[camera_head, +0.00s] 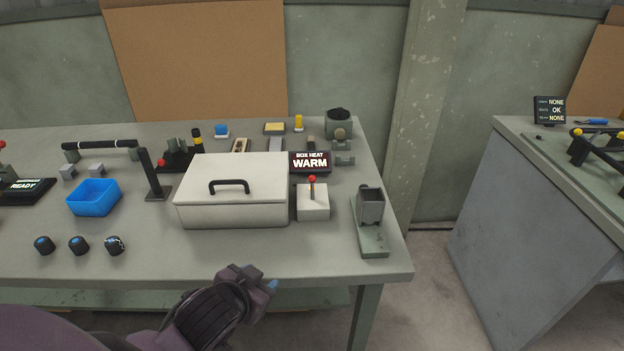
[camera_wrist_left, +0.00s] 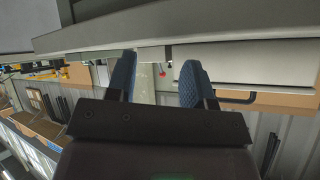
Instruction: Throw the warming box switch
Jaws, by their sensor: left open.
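The warming box (camera_head: 233,192) is a pale lidded box with a black handle (camera_head: 229,186) on the table. The switch (camera_head: 312,186) is a red-tipped lever on a small pale block (camera_head: 313,204), standing upright just right of the box. A black sign (camera_head: 310,161) behind it reads "BOX HEAT WARM". My left gripper (camera_head: 269,286) is in front of the table's front edge, apart from the switch. In the left wrist view it (camera_wrist_left: 157,78) is open, with nothing between its blue fingers. My right gripper is not in view.
A grey holder (camera_head: 370,207) on a plate stands right of the switch. A blue tray (camera_head: 94,198), a black-barred frame (camera_head: 155,175) and several dark knobs (camera_head: 79,245) are to the left. The table (camera_head: 220,258) is clear in front of the box and switch.

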